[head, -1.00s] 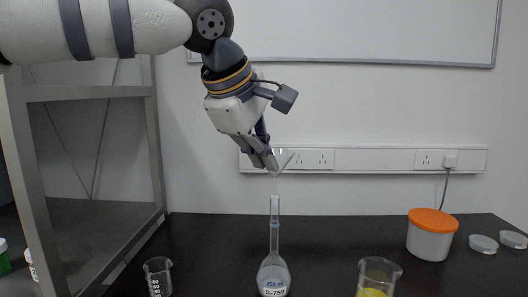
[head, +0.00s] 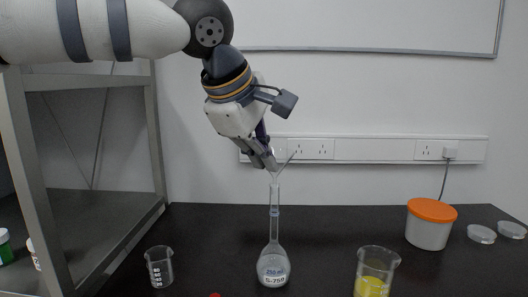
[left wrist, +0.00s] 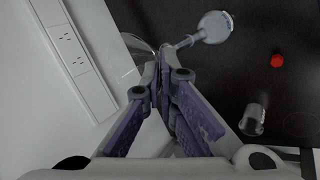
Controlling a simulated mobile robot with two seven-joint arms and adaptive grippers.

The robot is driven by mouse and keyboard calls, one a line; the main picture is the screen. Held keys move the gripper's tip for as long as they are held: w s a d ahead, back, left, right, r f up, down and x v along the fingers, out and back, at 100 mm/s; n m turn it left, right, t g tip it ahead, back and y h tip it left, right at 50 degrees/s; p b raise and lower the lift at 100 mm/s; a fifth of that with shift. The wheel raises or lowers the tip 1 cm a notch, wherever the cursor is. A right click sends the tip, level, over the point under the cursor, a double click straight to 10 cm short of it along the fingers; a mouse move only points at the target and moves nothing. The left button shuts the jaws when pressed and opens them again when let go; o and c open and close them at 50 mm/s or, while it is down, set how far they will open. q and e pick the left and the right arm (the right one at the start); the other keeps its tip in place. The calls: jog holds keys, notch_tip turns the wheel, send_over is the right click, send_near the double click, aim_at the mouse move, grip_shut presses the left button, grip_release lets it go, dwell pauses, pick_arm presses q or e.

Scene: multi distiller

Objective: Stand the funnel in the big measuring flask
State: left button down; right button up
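The clear glass funnel (head: 284,164) is upright above the big measuring flask (head: 273,266), a tall-necked 250 ml flask standing on the dark bench. The funnel's cone is right at the flask's mouth; its stem seems to be inside the neck, though glass on glass makes this hard to tell. My left gripper (head: 269,163) is shut on the left side of the funnel's rim. In the left wrist view the funnel (left wrist: 138,47) shows beside the closed fingers (left wrist: 160,68), with the flask (left wrist: 214,27) beyond. My right gripper is in neither view.
A small empty beaker (head: 159,268) stands left of the flask, a beaker of yellow powder (head: 375,275) to the right. An orange-lidded tub (head: 430,226) and dishes (head: 481,234) lie farther right. A red object (head: 215,295) is near the front. A metal shelf (head: 95,190) stands left.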

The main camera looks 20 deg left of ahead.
pick_arm(q)
jog(key=shift+f, duration=0.7)
jog(key=c, duration=1.7)
grip_release()
jog(key=shift+r, duration=0.1)
jog(key=v, duration=1.2)
